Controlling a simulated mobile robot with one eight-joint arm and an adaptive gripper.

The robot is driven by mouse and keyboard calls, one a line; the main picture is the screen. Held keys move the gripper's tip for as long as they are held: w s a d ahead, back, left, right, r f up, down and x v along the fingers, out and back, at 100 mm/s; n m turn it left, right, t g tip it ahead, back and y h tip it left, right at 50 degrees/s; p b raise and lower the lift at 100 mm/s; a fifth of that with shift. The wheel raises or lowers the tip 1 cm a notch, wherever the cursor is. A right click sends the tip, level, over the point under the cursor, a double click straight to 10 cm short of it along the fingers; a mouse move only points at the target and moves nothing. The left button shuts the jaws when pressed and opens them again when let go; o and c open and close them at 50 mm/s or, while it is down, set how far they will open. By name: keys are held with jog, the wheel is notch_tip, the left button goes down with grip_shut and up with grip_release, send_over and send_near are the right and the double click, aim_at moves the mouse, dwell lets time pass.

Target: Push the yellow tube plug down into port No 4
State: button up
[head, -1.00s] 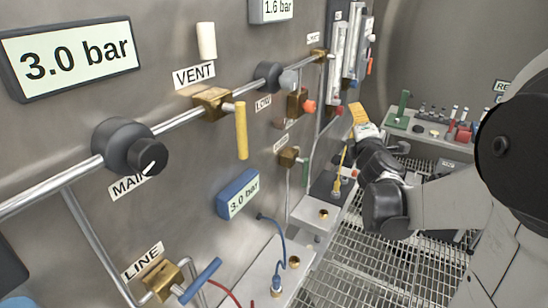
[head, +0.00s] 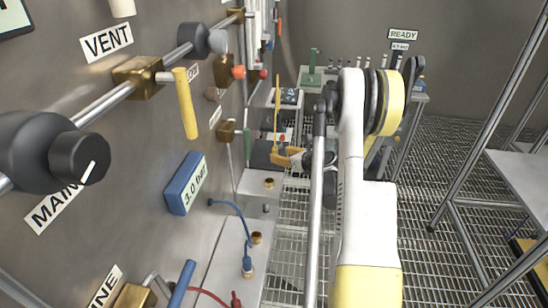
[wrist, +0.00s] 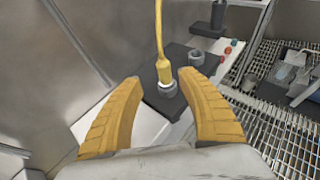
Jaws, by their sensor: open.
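The yellow tube plug (wrist: 166,74) stands upright at a grey ringed port (wrist: 168,89) on a dark block (wrist: 152,98) in the wrist view. Its yellow tube (wrist: 158,25) rises from the top, and the tube also shows in the head view (head: 277,105). I cannot tell how deep the plug sits, and no port number is readable. My gripper (wrist: 160,78) is open, its two orange fingers to either side of the plug with gaps visible. In the head view my gripper (head: 288,157) is beside the foot of the tube, which partly hides the plug.
A second grey ring (wrist: 196,58) stands behind the plug. The steel wall with the blue gauge (head: 185,184) and the yellow-handled valve (head: 186,103) is at left. A blue hose (head: 237,216) loops up nearer.

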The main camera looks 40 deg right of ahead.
aim_at(276, 152)
jog(key=x, duration=0.2)
jog(key=b+x, duration=0.1)
jog(key=x, duration=0.1)
jog(key=b+x, duration=0.1)
jog(key=x, duration=0.1)
jog(key=shift+d, duration=0.35)
jog(key=shift+r, duration=0.1)
grip_shut()
